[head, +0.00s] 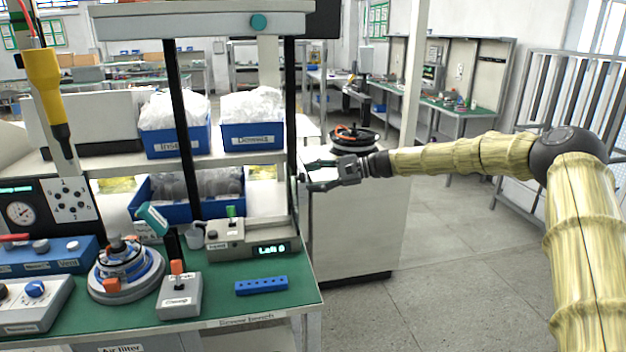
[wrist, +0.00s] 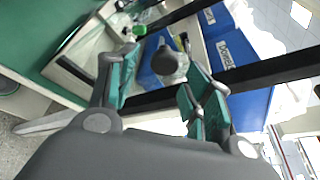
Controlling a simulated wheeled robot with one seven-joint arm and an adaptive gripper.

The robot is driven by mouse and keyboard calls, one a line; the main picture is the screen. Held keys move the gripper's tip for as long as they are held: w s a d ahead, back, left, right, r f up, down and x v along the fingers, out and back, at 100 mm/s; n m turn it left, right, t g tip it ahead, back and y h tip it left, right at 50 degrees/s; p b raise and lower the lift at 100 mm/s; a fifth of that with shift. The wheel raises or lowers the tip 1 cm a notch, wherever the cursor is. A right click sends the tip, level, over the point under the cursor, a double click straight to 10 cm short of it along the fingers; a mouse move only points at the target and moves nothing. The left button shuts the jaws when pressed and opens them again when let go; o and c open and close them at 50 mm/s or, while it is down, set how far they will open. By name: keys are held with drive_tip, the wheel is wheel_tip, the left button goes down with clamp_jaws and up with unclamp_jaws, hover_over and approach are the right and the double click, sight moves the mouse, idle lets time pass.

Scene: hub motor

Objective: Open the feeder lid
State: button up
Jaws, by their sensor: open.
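The feeder (head: 240,238) is a low grey box at the right end of the green bench, with a lit display on its front and a green piece on top. It shows partly in the wrist view (wrist: 80,72), at upper left. I cannot make out clearly whether its lid is raised. My gripper (head: 309,175) is open, above and to the right of the feeder, beside the black post. In the wrist view, a dark round knob on a pale stem (wrist: 167,62) appears between the open fingers; I cannot tell what it belongs to or whether they touch it.
A black shelf post (head: 291,110) stands close left of my gripper. Blue bins (head: 253,137) of bagged parts sit on the shelf. A blue block (head: 261,286) lies in front of the feeder. A grey cabinet (head: 360,235) stands below my arm. Floor right of the bench is clear.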

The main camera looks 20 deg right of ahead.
drive_tip(key=v, duration=1.1)
drive_tip(key=shift+d, duration=0.45)
drive_tip(key=shift+f, duration=0.15)
drive_tip(key=shift+a, duration=0.1)
